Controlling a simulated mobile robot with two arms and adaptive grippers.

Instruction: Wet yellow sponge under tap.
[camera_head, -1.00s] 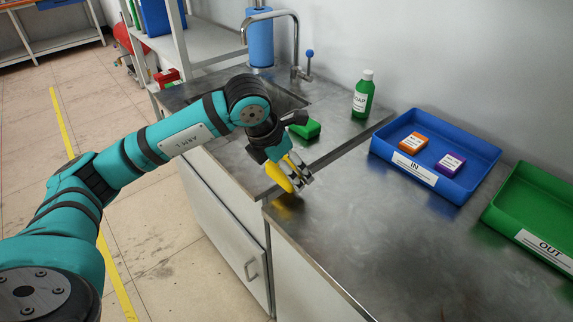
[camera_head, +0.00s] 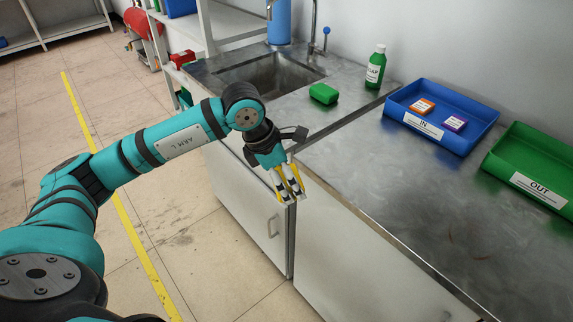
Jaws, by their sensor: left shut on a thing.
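My left gripper (camera_head: 287,191) is shut on the yellow sponge (camera_head: 292,184), which shows only as yellow strips between and beside the fingers. The fingers point down in front of the counter's front edge, apart from the sink. The sink basin (camera_head: 268,75) is farther back, sunk into the metal counter. The tap (camera_head: 314,28) rises behind the basin; its spout runs out of the top of the picture. My right gripper is not in view.
A green sponge (camera_head: 323,93) lies right of the basin, near a green soap bottle (camera_head: 376,68). A blue IN tray (camera_head: 470,130) holds an orange and a purple box. A green OUT tray (camera_head: 548,150) stands at right. The near metal worktop (camera_head: 400,190) is clear.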

